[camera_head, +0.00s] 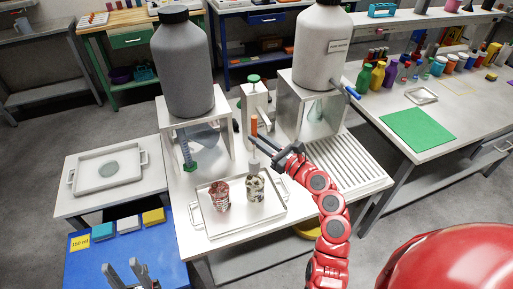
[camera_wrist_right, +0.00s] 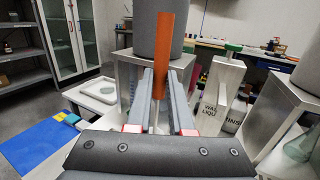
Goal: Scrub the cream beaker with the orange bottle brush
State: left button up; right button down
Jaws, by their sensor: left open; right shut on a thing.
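The bottle brush has an orange handle (camera_head: 254,125) and a pale head (camera_head: 254,163). My right gripper (camera_head: 257,141) is shut on it and holds it upright. In the right wrist view the orange handle (camera_wrist_right: 165,45) stands between the fingers. The cream beaker (camera_head: 256,188), marked with dark patches, stands on the white tray (camera_head: 240,222). The brush head is over its mouth; I cannot tell whether its lower end is inside. A red-patched beaker (camera_head: 219,196) stands to its left on the tray. My left gripper (camera_head: 138,268) is open and empty at the bottom left, over the blue surface.
A large grey bottle (camera_head: 182,65) and a pale bottle (camera_head: 322,45) stand on raised stands behind the tray. A ribbed drainer (camera_head: 347,162) lies to the right. Three sponges (camera_head: 128,224) lie on the blue surface (camera_head: 110,255). A side table holds another tray (camera_head: 83,180).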

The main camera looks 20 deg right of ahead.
aim_at(258, 170)
jog(key=shift+f+b, duration=3.1)
jog(key=shift+f, duration=3.4)
jog(key=shift+f+b, duration=0.4)
jog(key=shift+f, duration=0.35)
